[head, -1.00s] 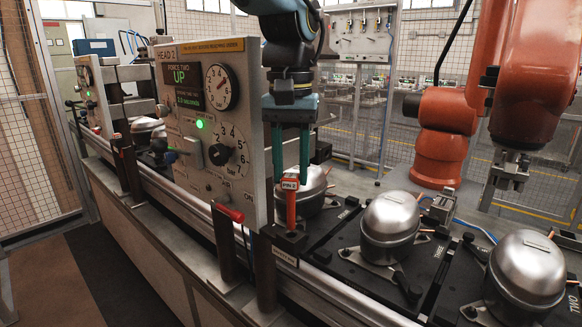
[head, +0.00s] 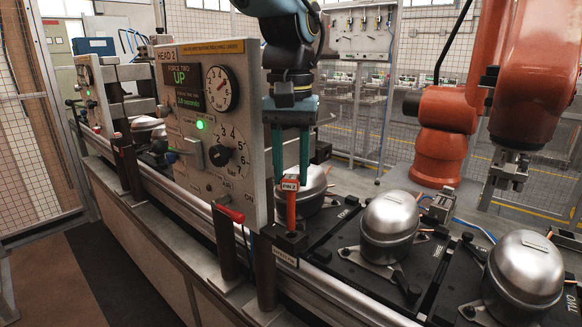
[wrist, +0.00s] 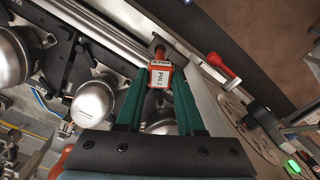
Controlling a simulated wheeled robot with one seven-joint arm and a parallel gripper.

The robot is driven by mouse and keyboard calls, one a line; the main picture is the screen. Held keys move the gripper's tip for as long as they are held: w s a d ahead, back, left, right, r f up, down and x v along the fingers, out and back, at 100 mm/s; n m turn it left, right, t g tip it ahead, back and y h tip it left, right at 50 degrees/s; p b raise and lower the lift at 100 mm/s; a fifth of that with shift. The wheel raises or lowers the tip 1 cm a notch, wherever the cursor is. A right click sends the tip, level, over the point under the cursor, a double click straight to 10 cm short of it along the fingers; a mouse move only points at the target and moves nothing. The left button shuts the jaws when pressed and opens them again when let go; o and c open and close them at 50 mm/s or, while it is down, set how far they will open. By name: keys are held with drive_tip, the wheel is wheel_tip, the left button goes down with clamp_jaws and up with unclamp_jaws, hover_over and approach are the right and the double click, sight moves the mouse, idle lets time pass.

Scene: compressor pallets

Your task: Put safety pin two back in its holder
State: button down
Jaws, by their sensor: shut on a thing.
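Safety pin two (head: 291,205) is a red-orange pin with a white "PIN 2" tag. It stands upright at the top of a dark holder block (head: 289,241) on a post at the front edge of the line; I cannot tell how deep it sits. My gripper (head: 291,182) points down with its two green fingers shut on the pin's tagged head. In the wrist view the tagged head (wrist: 160,76) shows between the fingertips, with its red shaft beyond. The holder's opening is hidden.
A grey control panel (head: 212,130) reading "HEAD 2" and "UP" stands close left of my gripper. A red-handled pin (head: 229,213) is on a post below it. Silver compressors (head: 390,225) on black pallets stand to the right. An orange robot arm (head: 448,110) is at the back right.

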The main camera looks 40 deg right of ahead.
sight(291, 229)
drive_tip(key=shift+f+b, duration=2.9)
drive_tip(key=shift+f, duration=1.9)
drive_tip(key=shift+c, duration=2.2)
unclamp_jaws()
wheel_tip(291, 229, up, 11)
drive_tip(key=shift+f+b, duration=0.1)
drive_tip(key=shift+b, duration=0.6)
